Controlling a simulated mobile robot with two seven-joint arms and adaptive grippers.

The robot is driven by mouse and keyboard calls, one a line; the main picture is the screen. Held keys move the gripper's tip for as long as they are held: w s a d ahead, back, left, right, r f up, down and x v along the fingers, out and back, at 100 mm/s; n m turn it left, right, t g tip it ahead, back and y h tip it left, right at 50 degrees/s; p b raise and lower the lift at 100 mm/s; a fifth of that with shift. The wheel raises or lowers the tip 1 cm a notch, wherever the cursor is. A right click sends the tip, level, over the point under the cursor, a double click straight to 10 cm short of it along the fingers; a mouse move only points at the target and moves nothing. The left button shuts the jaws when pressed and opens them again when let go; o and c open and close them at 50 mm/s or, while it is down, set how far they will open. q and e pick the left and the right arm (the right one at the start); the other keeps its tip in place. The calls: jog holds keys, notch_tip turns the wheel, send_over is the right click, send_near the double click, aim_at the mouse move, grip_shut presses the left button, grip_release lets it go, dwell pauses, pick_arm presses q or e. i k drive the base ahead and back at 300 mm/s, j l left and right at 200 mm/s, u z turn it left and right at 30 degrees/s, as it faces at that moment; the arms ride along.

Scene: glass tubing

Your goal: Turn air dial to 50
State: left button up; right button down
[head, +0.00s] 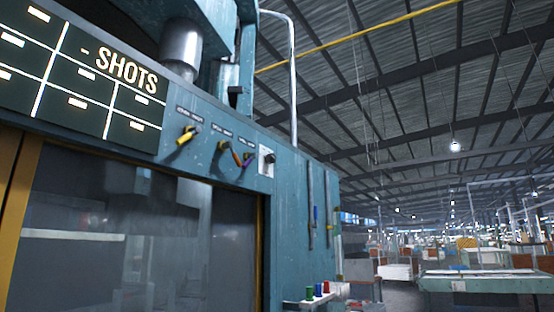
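A teal machine panel (215,115) on the left carries a row of small controls under tiny labels that are too blurred to read. A small white plate (266,161) with a dark knob sits at the right end. I cannot tell which control is the air dial, and no scale or number shows. Neither of my grippers is in view.
A dark board (85,75) reading "SHOTS" is left of the controls. A glass-fronted opening (135,240) lies below. A small shelf (316,298) with coloured spools juts out at the bottom. A teal table (484,282) stands at the right; the hall behind is cluttered.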

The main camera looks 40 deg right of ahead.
aim_at(271, 158)
jog(key=i+l+u, duration=0.1)
jog(key=l, duration=1.45)
jog(key=i+l, duration=0.15)
jog(key=l, duration=1.45)
jog(key=i+l+u, duration=0.15)
jog(key=l, duration=1.4)
